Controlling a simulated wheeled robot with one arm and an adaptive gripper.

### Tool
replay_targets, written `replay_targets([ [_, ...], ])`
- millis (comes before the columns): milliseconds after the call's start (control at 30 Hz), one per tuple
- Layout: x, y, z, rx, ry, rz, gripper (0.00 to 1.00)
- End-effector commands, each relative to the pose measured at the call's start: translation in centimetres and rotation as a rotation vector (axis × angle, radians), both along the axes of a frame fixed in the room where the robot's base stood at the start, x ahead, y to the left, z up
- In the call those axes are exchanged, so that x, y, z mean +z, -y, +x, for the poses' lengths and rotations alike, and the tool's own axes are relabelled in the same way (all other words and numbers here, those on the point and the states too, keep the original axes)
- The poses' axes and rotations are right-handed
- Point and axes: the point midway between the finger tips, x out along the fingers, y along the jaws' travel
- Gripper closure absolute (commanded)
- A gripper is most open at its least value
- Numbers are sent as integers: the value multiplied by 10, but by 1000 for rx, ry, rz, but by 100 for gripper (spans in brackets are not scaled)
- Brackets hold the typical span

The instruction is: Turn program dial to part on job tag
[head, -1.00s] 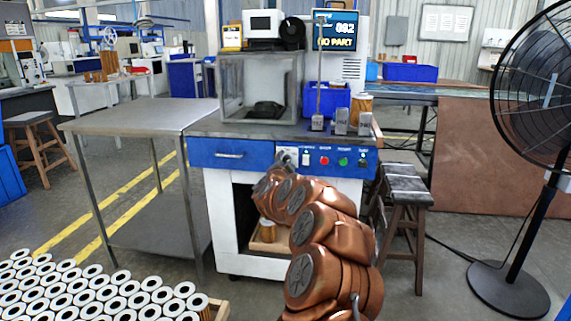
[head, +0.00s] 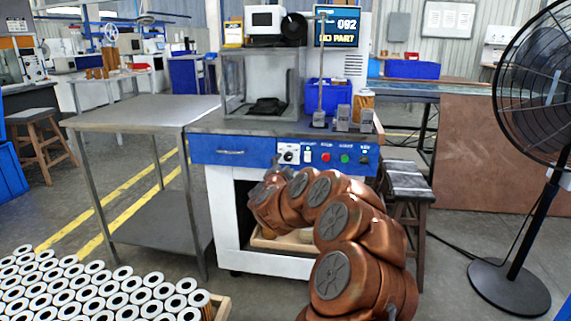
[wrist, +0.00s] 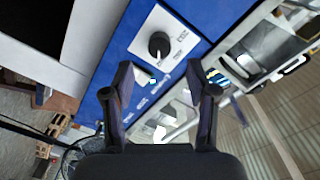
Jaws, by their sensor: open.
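The program dial is a black knob (wrist: 159,45) on a white plate, seen ahead of my gripper in the wrist view; in the head view the dial (head: 289,154) sits on the blue front panel (head: 232,152). My gripper (wrist: 165,82) is open and empty, its two fingers apart, with the dial beyond the fingertips and not between them. In the head view my arm hides most of the gripper, just below the dial. The display (head: 338,27) reads 092 and a line that looks like NO PART. The job tag's text is not readable; a yellow tag-like item (head: 233,34) stands at the upper left.
Red (head: 325,157) and green (head: 345,158) buttons sit right of the dial. A clear-walled chamber (head: 235,85) and a blue bin (head: 330,98) stand on top. A bare steel table (head: 145,112) is at left, a stool (head: 402,170) at right, and a fan (head: 540,90) farther right.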

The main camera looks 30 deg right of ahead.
Motion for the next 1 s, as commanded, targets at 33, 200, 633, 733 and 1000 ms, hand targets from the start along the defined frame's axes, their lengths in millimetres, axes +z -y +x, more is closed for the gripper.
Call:
replay_targets([
  [33,0,-4,-5,2,0,2,42],
  [200,0,-18,-20,1,-2,1,42],
  [633,0,-37,-43,-1,0,0,42],
  [733,0,-38,-44,-1,0,0,42],
  [1000,0,-38,-44,-1,-1,1,42],
])
